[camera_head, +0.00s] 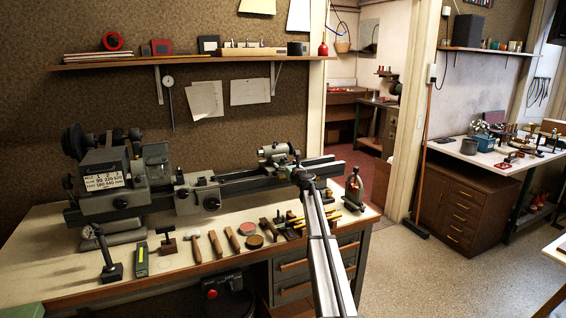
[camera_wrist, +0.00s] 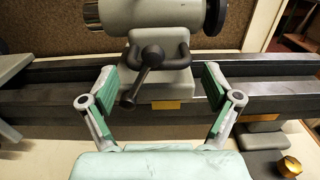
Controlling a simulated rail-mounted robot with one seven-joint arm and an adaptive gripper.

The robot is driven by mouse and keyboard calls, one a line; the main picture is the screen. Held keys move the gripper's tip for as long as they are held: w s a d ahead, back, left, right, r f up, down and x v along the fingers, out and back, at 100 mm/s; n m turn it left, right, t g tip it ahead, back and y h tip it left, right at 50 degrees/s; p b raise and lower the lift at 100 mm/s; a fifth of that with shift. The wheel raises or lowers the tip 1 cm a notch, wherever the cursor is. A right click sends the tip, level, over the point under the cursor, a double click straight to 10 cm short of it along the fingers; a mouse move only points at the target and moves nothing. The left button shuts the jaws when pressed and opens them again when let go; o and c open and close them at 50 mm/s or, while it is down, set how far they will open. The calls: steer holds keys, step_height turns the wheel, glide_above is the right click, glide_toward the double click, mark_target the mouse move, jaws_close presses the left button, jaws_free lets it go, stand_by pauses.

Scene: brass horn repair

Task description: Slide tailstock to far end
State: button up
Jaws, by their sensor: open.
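The grey tailstock (camera_head: 276,152) sits on the dark lathe bed (camera_head: 240,184), towards the bed's right part. In the wrist view, the tailstock (camera_wrist: 160,14) is straight ahead, with a dark handwheel at its right and a black clamp lever (camera_wrist: 147,72) on its front. My gripper (camera_wrist: 160,75) is open, its green-padded fingers on either side of the lever and lower tailstock. I see nothing held between them, and I cannot tell whether they touch. In the head view, my gripper (camera_head: 298,170) is at the bed's front by the tailstock, partly hidden by my arm.
Bare rail (camera_head: 325,166) continues right of the tailstock. The headstock (camera_head: 105,168) and carriage (camera_head: 197,196) are on the left. Hand tools, including a hammer (camera_head: 215,242), lie on the bench front. A brass knob (camera_wrist: 289,165) shows low right.

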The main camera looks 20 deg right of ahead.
mark_target(276, 158)
steer(key=shift+w, duration=1.5)
